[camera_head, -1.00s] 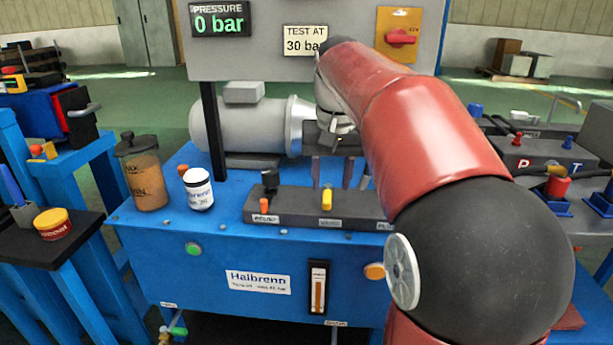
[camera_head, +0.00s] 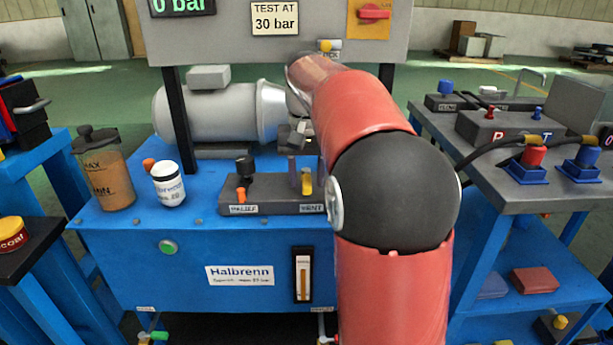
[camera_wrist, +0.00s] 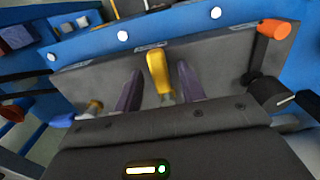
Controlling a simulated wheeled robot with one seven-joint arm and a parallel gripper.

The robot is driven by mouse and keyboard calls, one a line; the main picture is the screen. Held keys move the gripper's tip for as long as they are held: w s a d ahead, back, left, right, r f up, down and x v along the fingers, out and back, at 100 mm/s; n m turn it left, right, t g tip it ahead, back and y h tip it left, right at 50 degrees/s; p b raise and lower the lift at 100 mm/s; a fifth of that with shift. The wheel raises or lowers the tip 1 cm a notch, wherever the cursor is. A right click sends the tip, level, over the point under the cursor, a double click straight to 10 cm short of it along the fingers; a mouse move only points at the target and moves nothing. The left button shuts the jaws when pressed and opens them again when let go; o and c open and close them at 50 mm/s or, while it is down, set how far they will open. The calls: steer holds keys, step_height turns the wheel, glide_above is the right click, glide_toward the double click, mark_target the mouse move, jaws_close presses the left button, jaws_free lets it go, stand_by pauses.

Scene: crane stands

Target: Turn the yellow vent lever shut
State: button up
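In the wrist view the yellow lever (camera_wrist: 157,68) shows between the two purple-grey fingers of my gripper (camera_wrist: 160,76). The fingers are apart, with a gap on each side of the lever. In the head view my gripper (camera_head: 298,172) reaches down at the lever from behind, partly hidden by my arm. I cannot tell whether a finger touches the lever.
The orange relief knob (camera_head: 241,196) and a black knob (camera_head: 245,168) sit left on the same block. A white jar (camera_head: 168,185) and a brown canister (camera_head: 105,175) stand further left. The pressure display (camera_head: 182,5) reads 0 bar. My arm hides the block's right end.

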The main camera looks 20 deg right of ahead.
jaws_close()
